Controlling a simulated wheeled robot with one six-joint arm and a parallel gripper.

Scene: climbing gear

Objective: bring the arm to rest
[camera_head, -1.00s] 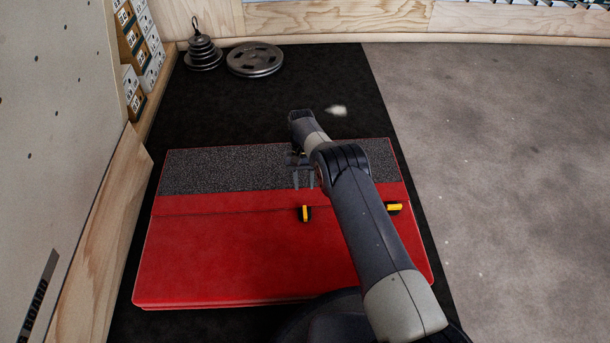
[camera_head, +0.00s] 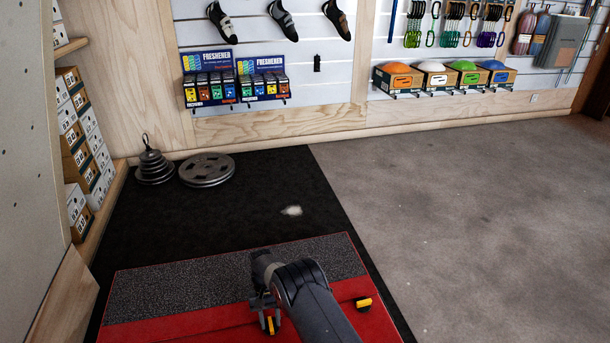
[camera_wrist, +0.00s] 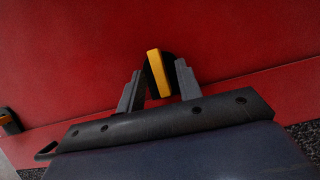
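My gripper (camera_head: 264,310) is over the red crash pad (camera_head: 130,331), which has a dark grey speckled strip. In the wrist view, the two fingers of my gripper (camera_wrist: 158,88) stand apart, open, with no thing seen gripped. A yellow and black buckle (camera_wrist: 158,72) shows between and beyond the fingertips, against the red pad. I cannot tell if the fingers touch it. In the head view this buckle (camera_head: 271,324) is partly hidden by the gripper. My arm comes in from the bottom and hides part of the pad.
A second yellow buckle (camera_head: 363,302) lies right of my arm. Weight plates (camera_head: 207,171) and a stacked weight (camera_head: 154,166) stand on the black mat (camera_head: 250,190). Shelved boxes (camera_head: 85,150) line the left wall. Climbing gear hangs at the back. The grey floor (camera_head: 450,200) at right is clear.

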